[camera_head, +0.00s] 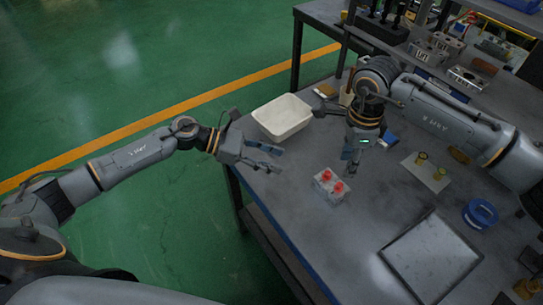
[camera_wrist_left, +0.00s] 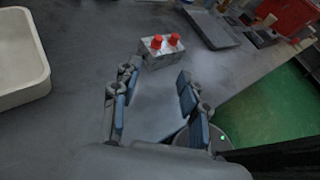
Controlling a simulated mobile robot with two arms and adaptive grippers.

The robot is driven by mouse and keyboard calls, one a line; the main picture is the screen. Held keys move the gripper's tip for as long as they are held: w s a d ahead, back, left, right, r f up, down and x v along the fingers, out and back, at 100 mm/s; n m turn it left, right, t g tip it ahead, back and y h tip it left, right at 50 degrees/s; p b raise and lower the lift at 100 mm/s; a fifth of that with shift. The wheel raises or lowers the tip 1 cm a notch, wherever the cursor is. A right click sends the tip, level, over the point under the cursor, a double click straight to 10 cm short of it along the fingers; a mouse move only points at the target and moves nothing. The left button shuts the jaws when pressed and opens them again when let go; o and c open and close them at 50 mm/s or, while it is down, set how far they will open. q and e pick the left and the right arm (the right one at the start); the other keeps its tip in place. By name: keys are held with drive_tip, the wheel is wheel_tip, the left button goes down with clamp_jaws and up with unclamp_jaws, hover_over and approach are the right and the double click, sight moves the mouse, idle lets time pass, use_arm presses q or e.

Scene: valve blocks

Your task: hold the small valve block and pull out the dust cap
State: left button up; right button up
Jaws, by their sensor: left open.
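The small valve block (camera_head: 331,195) is a light grey block on the table with two red dust caps (camera_head: 337,187) on top. In the left wrist view the valve block (camera_wrist_left: 158,58) stands upright beyond my fingertips, and its red caps (camera_wrist_left: 174,39) show clearly. My left gripper (camera_head: 274,160) is open and empty, to the left of the block and apart from it. It also shows in the left wrist view (camera_wrist_left: 157,82), with the block ahead of the gap between its fingers. My right gripper (camera_head: 354,165) points down behind the block; its finger opening is not clear.
A white bin (camera_head: 283,118) stands at the table's left edge, behind my left gripper. A white plate (camera_head: 427,172) with small brass-coloured parts, a blue ring-shaped item (camera_head: 480,213) and a grey tray (camera_head: 432,258) lie to the right. Table around the block's front is bare.

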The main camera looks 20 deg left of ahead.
sight(324, 173)
use_arm(q)
drive_tip(key=x, duration=1.3)
drive_tip(key=shift+w+d+f, duration=0.15)
drive_tip(key=shift+w+d, duration=0.1)
drive_tip(key=shift+d, duration=0.1)
clamp_jaws()
drive_tip(key=shift+c, duration=0.2)
unclamp_jaws()
drive_tip(key=shift+a, duration=0.15)
drive_tip(key=v, duration=1.2)
